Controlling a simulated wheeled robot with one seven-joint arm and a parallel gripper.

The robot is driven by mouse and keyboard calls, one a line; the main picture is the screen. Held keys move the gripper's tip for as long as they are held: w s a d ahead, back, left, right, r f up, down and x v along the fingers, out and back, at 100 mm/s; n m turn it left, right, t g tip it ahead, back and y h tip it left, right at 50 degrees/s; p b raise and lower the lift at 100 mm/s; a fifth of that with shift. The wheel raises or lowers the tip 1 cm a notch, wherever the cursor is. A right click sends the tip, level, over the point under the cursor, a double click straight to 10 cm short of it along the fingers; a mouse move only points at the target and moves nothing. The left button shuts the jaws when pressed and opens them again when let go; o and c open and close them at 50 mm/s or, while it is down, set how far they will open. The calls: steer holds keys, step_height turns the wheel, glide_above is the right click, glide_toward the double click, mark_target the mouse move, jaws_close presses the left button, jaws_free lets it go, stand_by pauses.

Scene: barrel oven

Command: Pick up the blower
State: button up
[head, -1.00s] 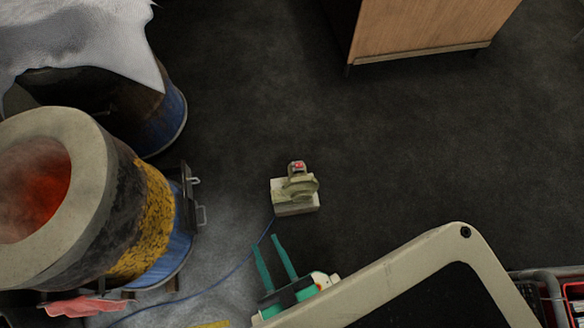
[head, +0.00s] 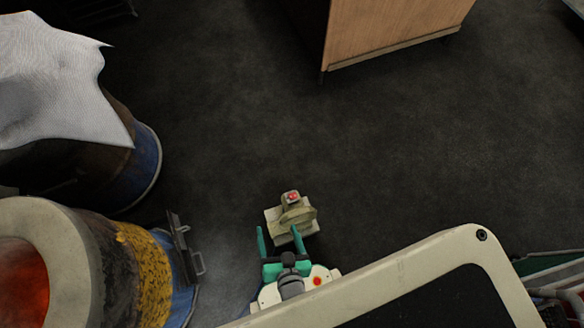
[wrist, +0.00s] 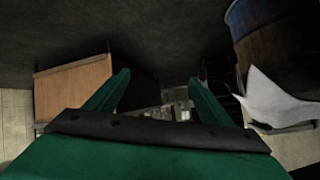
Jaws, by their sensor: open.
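The blower (head: 291,216) is a small beige device with a red spot on top, standing on a pale block on the dark floor in the head view. My gripper (head: 279,231), with green fingers, is open just below it in the picture. The right fingertip overlaps the blower's lower edge in the picture. The left finger lies to the left of the blower. I cannot tell whether they touch. In the wrist view my open gripper (wrist: 159,82) has nothing clearly between its fingers, and I cannot make out the blower there.
The barrel oven (head: 142,262) with its glowing opening stands at lower left. A blue drum (head: 146,165) under a white cloth (head: 60,85) is behind it. A wooden cabinet (head: 390,28) stands at the top. The floor right of the blower is clear.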

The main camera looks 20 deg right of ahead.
steer(key=w+d+f+m+g, duration=0.2)
steer(key=f+m+g, duration=0.15)
steer(key=f, duration=0.55)
steer(key=w+d+f+m+g, duration=0.2)
steer(key=w+f+m, duration=0.15)
steer(key=f, duration=0.55)
steer(key=m+g, duration=0.5)
steer(key=m, duration=0.1)
glide_above(294, 214)
steer(key=a, duration=0.1)
steer(key=shift+y, duration=0.3)
steer(key=f, duration=0.6)
steer(key=shift+s, duration=0.4)
steer(key=shift+w+d+f+m+g, duration=0.15)
steer(key=shift+w+d+m+g, duration=0.1)
steer(key=shift+d+m+g, duration=0.15)
steer(key=shift+f, duration=5.35)
steer(key=c, duration=1.4)
steer(key=shift+w+d+r, duration=0.1)
steer(key=shift+w+r, duration=0.05)
steer(key=shift+w, duration=0.1)
steer(key=shift+c, duration=0.9)
